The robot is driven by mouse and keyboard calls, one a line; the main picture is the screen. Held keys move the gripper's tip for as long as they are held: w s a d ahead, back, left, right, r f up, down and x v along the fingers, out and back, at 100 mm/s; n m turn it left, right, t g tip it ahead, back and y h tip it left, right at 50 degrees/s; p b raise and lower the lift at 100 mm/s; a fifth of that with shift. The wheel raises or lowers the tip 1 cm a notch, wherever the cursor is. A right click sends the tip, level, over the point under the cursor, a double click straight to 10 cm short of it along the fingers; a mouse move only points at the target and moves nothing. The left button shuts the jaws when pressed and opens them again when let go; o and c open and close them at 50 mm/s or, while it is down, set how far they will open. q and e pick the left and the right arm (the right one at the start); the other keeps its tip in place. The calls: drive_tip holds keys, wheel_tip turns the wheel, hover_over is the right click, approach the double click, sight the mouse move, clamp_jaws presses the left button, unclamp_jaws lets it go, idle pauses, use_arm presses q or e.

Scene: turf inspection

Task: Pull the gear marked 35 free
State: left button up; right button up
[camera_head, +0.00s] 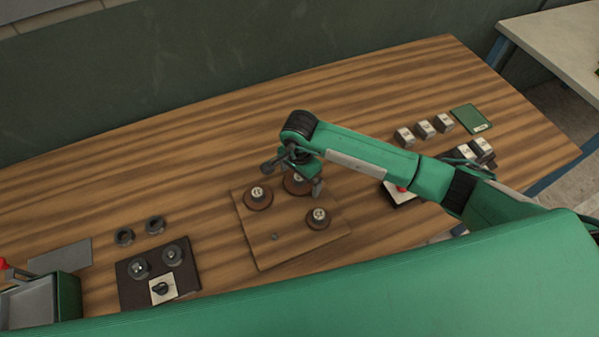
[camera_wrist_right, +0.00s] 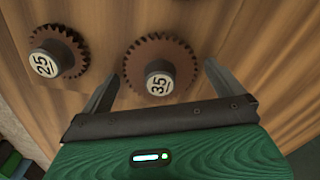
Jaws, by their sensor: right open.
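The gear marked 35 (camera_wrist_right: 137,66) is brown and toothed, with a pale numbered hub, in the middle of the right wrist view. In the head view the brown gear (camera_head: 292,187) under my right gripper is partly hidden by it. My right gripper (camera_head: 293,178) is open above this gear; in the right wrist view its fingers (camera_wrist_right: 160,74) stand on either side of the hub, with nothing held. Whether they touch the gear I cannot tell. A gear marked 25 (camera_wrist_right: 72,42) lies to the left in that view. My left gripper is not in view.
The gears sit on a square wooden board (camera_head: 263,248) with a small bare peg (camera_head: 275,237). Another gear (camera_head: 318,222) is near its right side. White blocks (camera_head: 425,129) stand right.

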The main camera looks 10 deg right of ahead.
drive_tip(key=shift+c, duration=0.4)
drive_tip(key=c, duration=1.1)
drive_tip(key=o, duration=0.3)
drive_tip(key=shift+c, duration=0.9)
drive_tip(key=shift+r, duration=0.1)
drive_tip(key=shift+r, duration=0.15)
drive_tip(key=shift+r+p, duration=0.5)
drive_tip(key=shift+r, duration=0.45)
drive_tip(key=shift+r+p, duration=0.95)
drive_tip(key=shift+r, duration=1.55)
